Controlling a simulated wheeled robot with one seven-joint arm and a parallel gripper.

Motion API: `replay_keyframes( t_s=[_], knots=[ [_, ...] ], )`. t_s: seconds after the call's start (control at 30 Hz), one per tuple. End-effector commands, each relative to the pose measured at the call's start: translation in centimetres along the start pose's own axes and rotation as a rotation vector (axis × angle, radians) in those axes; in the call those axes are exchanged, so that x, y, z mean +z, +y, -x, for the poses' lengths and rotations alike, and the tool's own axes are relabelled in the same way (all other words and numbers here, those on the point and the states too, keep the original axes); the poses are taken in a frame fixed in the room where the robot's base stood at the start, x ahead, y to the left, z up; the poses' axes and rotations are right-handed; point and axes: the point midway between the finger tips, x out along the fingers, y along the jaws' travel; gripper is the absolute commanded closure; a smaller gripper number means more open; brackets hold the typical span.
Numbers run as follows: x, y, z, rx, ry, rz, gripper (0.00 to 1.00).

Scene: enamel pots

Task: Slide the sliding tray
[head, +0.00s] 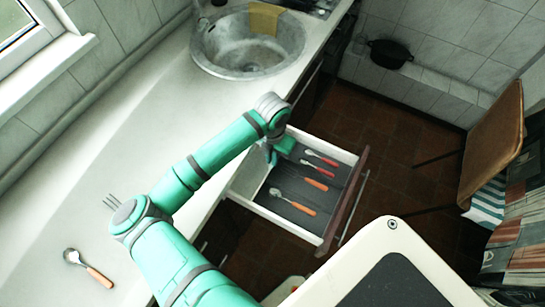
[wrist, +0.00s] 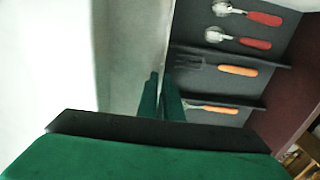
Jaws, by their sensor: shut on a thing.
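The sliding tray (head: 289,186) is a dark grey cutlery insert with dividers, lying inside an open drawer (head: 322,233). Spoons and forks with red and orange handles lie in its compartments. In the wrist view the tray (wrist: 281,62) fills the upper right. My gripper (head: 274,155) reaches down over the counter side of the drawer. In the wrist view its green fingers (wrist: 161,88) are close together at the tray's left edge and shut on it. The exact contact is partly hidden behind the fingers.
The white counter (head: 120,170) runs along the wall, with a metal sink (head: 245,55) at the back. A spoon (head: 90,269) lies on the counter. A brown chair (head: 497,120) stands right, and a black pot (head: 389,53) sits on a ledge behind.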

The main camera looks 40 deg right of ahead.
Motion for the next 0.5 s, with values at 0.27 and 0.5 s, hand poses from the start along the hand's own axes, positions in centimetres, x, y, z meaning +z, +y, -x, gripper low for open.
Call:
replay_keyframes(
  t_s=[0.27,0.5],
  knots=[
    [0.0,1.7,0.1,0.004,-0.001,0.002,1.00],
    [0.1,2.1,0.1,0.001,-0.003,0.000,1.00]
  ],
)
